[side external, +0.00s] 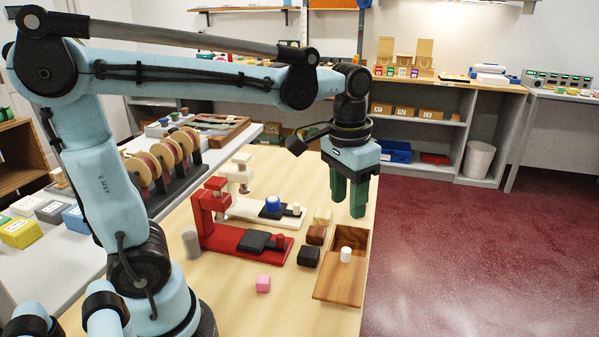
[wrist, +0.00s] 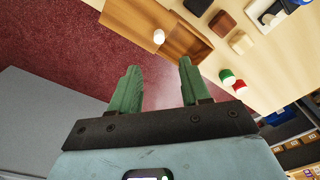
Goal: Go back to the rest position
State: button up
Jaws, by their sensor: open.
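My gripper (side external: 348,197) is open and empty, with green fingers pointing down above the far right part of the table. In the wrist view its two fingers (wrist: 157,85) are spread apart with nothing between them. Below and nearer in the side view is a wooden tray (side external: 340,287) with a small white cylinder (side external: 346,254) at it; both also show in the wrist view, the tray (wrist: 135,14) and the cylinder (wrist: 159,36). No contact between the gripper and any object shows.
A red press-like stand (side external: 215,228) and a white one (side external: 240,206) stand left of the tray. A grey cylinder (side external: 191,244) stands at left.

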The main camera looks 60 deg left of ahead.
jog(key=s+a+f+t, duration=0.1)
jog(key=s+f+t, duration=0.3)
jog(key=t, duration=0.2)
jog(key=shift+s+f, duration=0.2)
jog(key=shift+s, duration=0.15)
